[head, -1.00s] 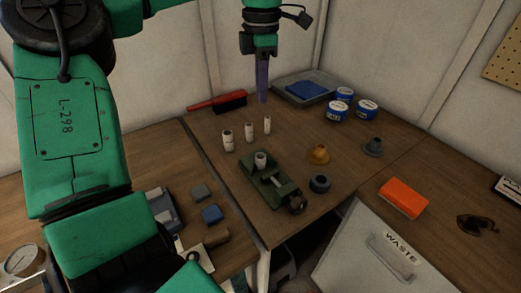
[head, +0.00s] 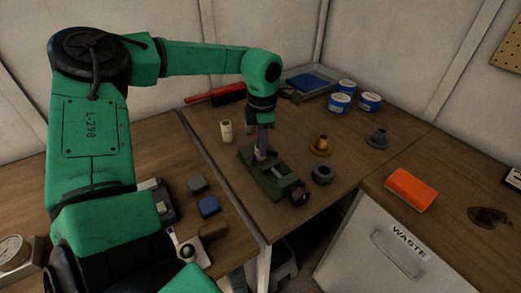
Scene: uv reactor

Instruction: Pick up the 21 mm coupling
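My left gripper (head: 263,146) points straight down over the green vise (head: 254,170), with its purple-grey fingers at the pale cylindrical piece (head: 259,153) that stands in the vise. The fingers cover much of that piece, and I cannot tell whether they are closed on it. A white cylinder (head: 226,131) stands on the table left of the gripper. A second white cylinder (head: 248,129) shows partly beside the gripper, and a third is hidden behind it. I cannot read any sizes, so I cannot tell which is the 21 mm coupling. My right gripper is not in view.
Right of the vise are a brass flanged piece (head: 321,145), a dark ring (head: 322,175) and a grey flanged piece (head: 377,138). Behind are blue-and-white tubs (head: 341,102), a grey tray (head: 297,75) and a red-handled brush (head: 213,95). An orange block (head: 411,189) lies at right.

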